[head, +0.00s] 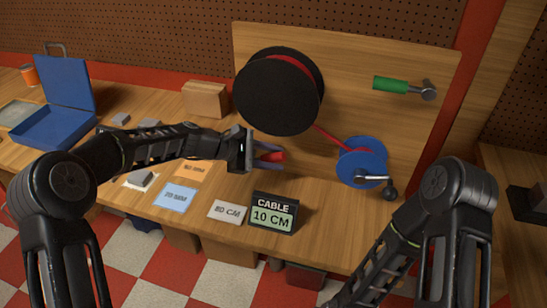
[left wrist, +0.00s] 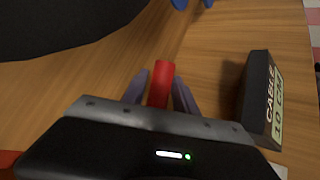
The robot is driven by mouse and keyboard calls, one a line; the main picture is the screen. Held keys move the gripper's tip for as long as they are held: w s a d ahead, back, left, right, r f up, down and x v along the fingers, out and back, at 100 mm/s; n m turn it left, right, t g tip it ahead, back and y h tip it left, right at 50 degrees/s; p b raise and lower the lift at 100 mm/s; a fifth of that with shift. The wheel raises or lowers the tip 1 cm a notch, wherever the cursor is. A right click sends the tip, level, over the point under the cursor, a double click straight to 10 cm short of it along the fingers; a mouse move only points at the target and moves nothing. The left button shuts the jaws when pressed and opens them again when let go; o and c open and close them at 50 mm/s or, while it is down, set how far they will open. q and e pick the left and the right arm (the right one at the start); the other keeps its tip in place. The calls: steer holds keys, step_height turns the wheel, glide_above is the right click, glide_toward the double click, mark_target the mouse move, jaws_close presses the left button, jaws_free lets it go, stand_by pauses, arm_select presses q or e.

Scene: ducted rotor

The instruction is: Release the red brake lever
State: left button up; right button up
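The red brake lever (left wrist: 160,85) shows as a short red bar between the fingers of my left gripper (left wrist: 160,88) in the left wrist view. Narrow gaps show between the bar and the fingers, so the gripper looks open around it. In the head view the lever (head: 276,156) is a red patch between the spread fingertips of my left gripper (head: 273,156), below the large black reel. Its mount is hidden. My right arm comes in at the lower right; its gripper is out of view.
The black reel (head: 270,95) is on the wooden board, with a red strip running to a blue reel (head: 352,165) with a crank. A green handle (head: 391,85) is at upper right. A display reading CABLE 10 CM (head: 273,213) and label cards (head: 228,211) lie in front.

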arm_select(q)
steer(key=b+v, duration=0.1)
steer(key=v, duration=0.6)
steer(key=shift+a+r, duration=0.2)
steer(key=shift+a, duration=0.1)
steer(key=shift+s, duration=0.15)
